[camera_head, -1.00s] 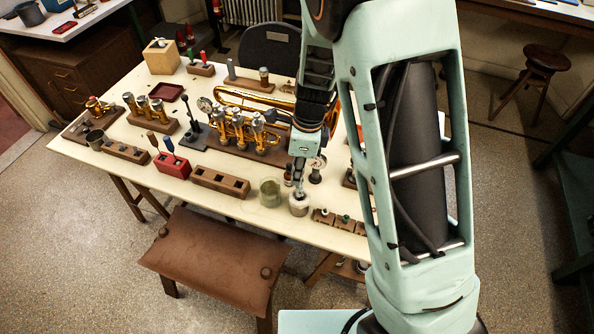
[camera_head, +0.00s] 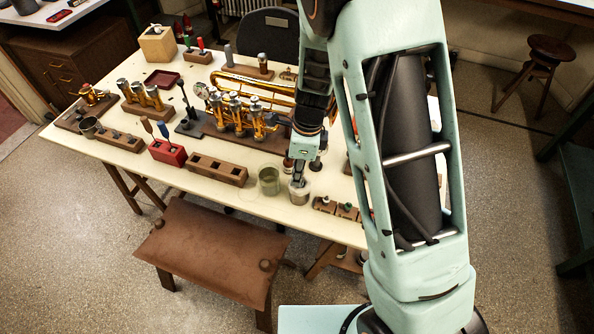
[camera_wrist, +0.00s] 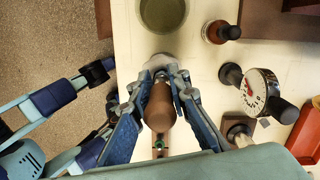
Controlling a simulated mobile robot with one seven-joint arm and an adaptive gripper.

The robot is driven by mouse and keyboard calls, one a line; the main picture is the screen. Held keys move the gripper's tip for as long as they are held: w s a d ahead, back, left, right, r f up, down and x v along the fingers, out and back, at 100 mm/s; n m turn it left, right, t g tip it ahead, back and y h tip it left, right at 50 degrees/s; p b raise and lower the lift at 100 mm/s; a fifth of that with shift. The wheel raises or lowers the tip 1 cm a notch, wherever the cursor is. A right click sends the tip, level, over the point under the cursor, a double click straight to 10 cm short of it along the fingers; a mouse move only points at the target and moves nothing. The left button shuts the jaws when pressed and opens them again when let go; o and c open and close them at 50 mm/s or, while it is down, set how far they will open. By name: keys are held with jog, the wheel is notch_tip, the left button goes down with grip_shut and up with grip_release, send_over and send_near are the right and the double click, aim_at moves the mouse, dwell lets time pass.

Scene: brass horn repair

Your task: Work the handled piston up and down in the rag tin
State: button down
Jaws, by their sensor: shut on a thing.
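The rag tin (camera_head: 299,197) is a small pale round container at the front edge of the table, below my gripper. My gripper (camera_head: 299,184) points down over the tin and hides part of its top. In the wrist view my gripper (camera_wrist: 161,80) is shut around a brown rounded handle (camera_wrist: 160,107), the handled piston. The pale rag tin (camera_wrist: 160,62) shows just past the fingertips. The piston's lower part is hidden, so how deep it sits in the tin cannot be seen.
A greenish glass jar (camera_head: 269,180) stands close left of the tin. Small wooden blocks (camera_head: 335,208) stand at its right. A brown bottle (camera_wrist: 219,32) and a dial gauge (camera_wrist: 262,92) stand nearby. An empty slotted wooden rack (camera_head: 217,169) is farther left.

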jog(key=shift+r+p, duration=1.7)
jog(key=shift+p, duration=0.2)
jog(key=shift+f, duration=0.1)
jog(key=shift+f+b, duration=1.3)
jog(key=shift+f, duration=0.5)
jog(key=shift+r+p, duration=1.9)
jog(key=shift+f, duration=0.2)
